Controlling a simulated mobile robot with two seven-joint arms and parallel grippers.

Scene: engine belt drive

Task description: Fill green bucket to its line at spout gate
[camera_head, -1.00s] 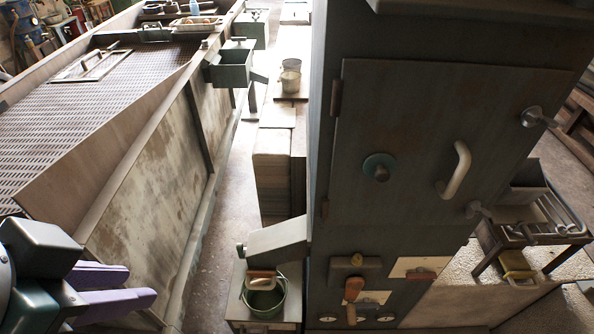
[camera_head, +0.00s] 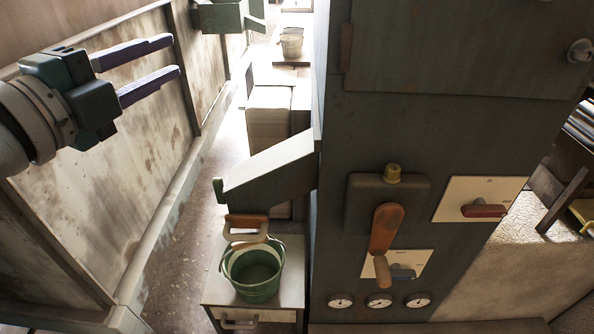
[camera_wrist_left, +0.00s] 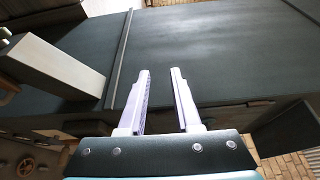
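The green bucket (camera_head: 254,279) stands upright on a small stand (camera_head: 284,317) below the spout (camera_head: 268,172), which juts left from the dark cabinet. An orange-handled gate (camera_head: 247,221) shows at the bucket's back rim; I cannot tell whether it touches the bucket. The inside of the bucket looks dark green; I cannot make out its line or a fill level. My left gripper (camera_head: 150,67) is open and empty, up and left of the spout and well apart from the bucket. In the left wrist view its fingers (camera_wrist_left: 161,92) are parted with nothing between. My right gripper is out of view.
The cabinet front carries an orange lever (camera_head: 386,230), a red-handled switch (camera_head: 484,210) and several gauges. A pale bucket (camera_head: 291,45) stands at the back. A stained trough wall (camera_head: 118,175) runs along the left. Bare floor lies between wall and stand.

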